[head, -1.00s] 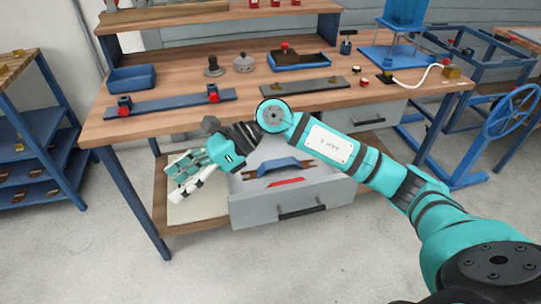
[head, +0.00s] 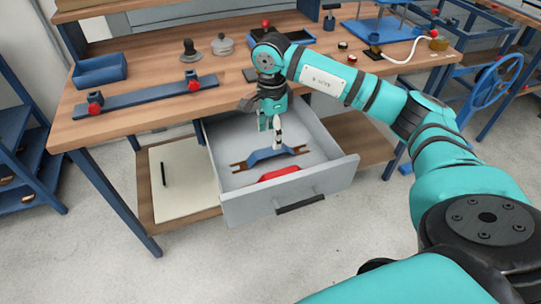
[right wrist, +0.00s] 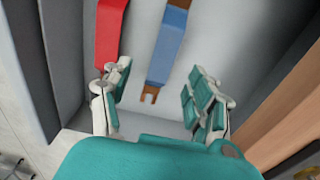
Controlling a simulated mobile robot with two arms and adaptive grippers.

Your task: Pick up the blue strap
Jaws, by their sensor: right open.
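The blue strap (head: 264,156) lies in the open grey drawer (head: 245,208), a raised blue middle with brown ends. It also shows in the right wrist view (right wrist: 171,42), with its near brown forked end between and beyond my fingers. My right gripper (head: 271,138) points down into the drawer, above the strap's middle to back side in the head view. In the right wrist view its fingers (right wrist: 160,100) are spread apart with nothing between them. The fingertips hide a little of the strap in the head view. My left gripper is not in view.
A red strap (head: 280,173) lies beside the blue one, toward the drawer front. The wooden bench top (head: 150,118) overhangs behind, holding a blue bar with red knobs (head: 145,95). A lower shelf (head: 180,185) carries a pale board.

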